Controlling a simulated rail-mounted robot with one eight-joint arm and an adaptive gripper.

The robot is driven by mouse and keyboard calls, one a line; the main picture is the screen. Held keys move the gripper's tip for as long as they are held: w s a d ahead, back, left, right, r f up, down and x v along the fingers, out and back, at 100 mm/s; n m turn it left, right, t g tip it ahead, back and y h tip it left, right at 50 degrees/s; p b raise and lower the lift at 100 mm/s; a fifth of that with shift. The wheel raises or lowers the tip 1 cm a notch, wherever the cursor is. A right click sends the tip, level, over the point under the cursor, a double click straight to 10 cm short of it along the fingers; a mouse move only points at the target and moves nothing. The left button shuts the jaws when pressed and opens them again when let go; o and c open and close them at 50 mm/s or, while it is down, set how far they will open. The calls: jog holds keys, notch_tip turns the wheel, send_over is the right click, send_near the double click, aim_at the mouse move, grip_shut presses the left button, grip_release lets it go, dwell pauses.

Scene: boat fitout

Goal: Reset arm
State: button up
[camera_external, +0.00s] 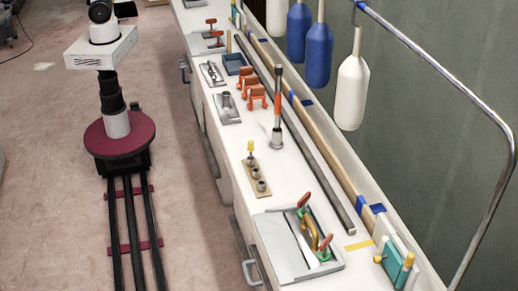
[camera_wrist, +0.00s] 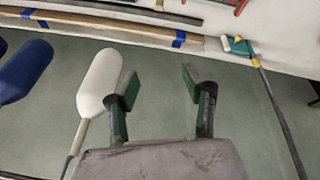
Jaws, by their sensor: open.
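My gripper (camera_wrist: 158,88) shows in the wrist view with its two green-lined fingers spread wide apart. Nothing is between them. A white fender (camera_wrist: 99,84) hangs behind and to the left of the left finger in that view; I cannot tell how far away it is. The wrist view looks upside down, with the bench along the top. In the external view my base stands on the floor rail at the left, beside the bench; my gripper cannot be made out there.
The long white bench (camera_external: 292,182) carries clamps, orange brackets (camera_external: 256,97), a mallet-like tool (camera_external: 277,120) and a grey tray (camera_external: 282,262). Blue fenders (camera_external: 319,54) and a white fender (camera_external: 352,92) hang by a metal rail (camera_external: 448,65) at the right. The floor (camera_external: 60,190) around the track looks clear.

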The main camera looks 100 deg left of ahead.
jog(key=s+d+f+m+t, duration=0.1)
jog(key=s+d+f+m, duration=0.2)
jog(key=s+d, duration=0.4)
jog(key=s+d+f+m+t+h, duration=0.1)
jog(key=s+d+f+m, duration=0.1)
jog(key=s+d+f, duration=0.3)
jog(key=s+d+f+m+t, duration=0.1)
jog(key=s+d+f+m, duration=0.2)
jog(key=s+d, duration=0.6)
jog(key=shift+s+f+m, duration=0.3)
jog(key=shift+s+f, duration=0.25)
jog(key=shift+s, duration=0.55)
